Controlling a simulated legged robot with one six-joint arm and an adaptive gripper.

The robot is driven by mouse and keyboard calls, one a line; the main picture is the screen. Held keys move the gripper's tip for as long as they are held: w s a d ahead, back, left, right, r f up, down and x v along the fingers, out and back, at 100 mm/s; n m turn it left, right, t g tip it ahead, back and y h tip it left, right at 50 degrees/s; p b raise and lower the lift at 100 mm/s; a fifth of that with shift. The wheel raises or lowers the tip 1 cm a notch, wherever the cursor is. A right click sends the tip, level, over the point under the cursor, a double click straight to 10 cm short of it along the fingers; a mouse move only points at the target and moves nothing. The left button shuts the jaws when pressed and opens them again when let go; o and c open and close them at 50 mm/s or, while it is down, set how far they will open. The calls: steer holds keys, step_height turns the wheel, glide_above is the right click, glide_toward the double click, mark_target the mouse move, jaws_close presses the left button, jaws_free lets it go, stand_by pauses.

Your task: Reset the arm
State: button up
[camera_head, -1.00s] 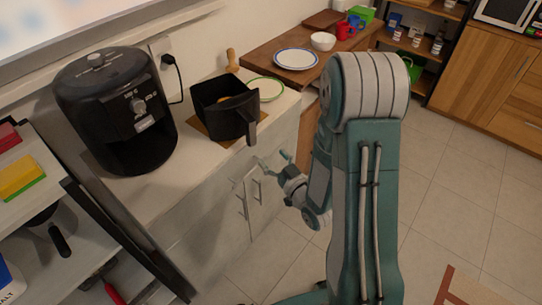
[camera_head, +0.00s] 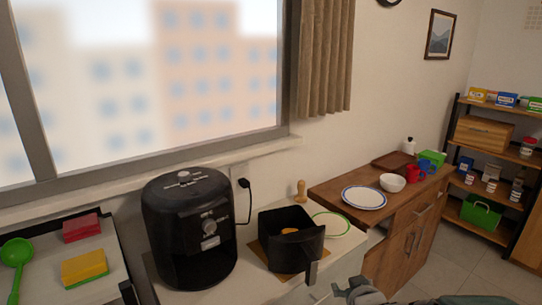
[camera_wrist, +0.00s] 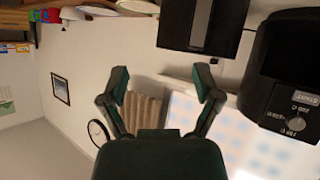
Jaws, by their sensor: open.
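My gripper (camera_wrist: 160,84) is open and empty in the wrist view, its two dark green fingers spread apart with only the room behind them. In the head view only a small part of my arm and gripper shows at the bottom edge, right of the fryer basket, and the fingertips cannot be made out clearly. The black air fryer (camera_head: 188,232) stands on the white counter. Its black basket (camera_head: 290,240) sits apart on a brown board, with something orange inside. In the wrist view the basket (camera_wrist: 203,25) and the fryer (camera_wrist: 292,90) lie beyond my fingers.
A white plate with a green rim (camera_head: 331,225) lies behind the basket. A wooden cabinet (camera_head: 400,238) to the right bears a blue-rimmed plate (camera_head: 364,198), a bowl (camera_head: 392,182) and red mugs (camera_head: 412,174). Floor shows at right.

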steer(key=s+a+r+m+g, duration=0.1)
steer(key=s+r+g, duration=0.2)
steer(key=s, duration=0.7)
steer(key=s+a+r+m+g, duration=0.1)
steer(key=s+r+g, duration=0.2)
steer(key=s, duration=0.8)
step_height(320, 180, up, 3)
steer(key=shift+a+f+m+g, duration=0.1)
steer(key=shift+a+m+g, duration=0.2)
steer(key=shift+a, duration=0.05)
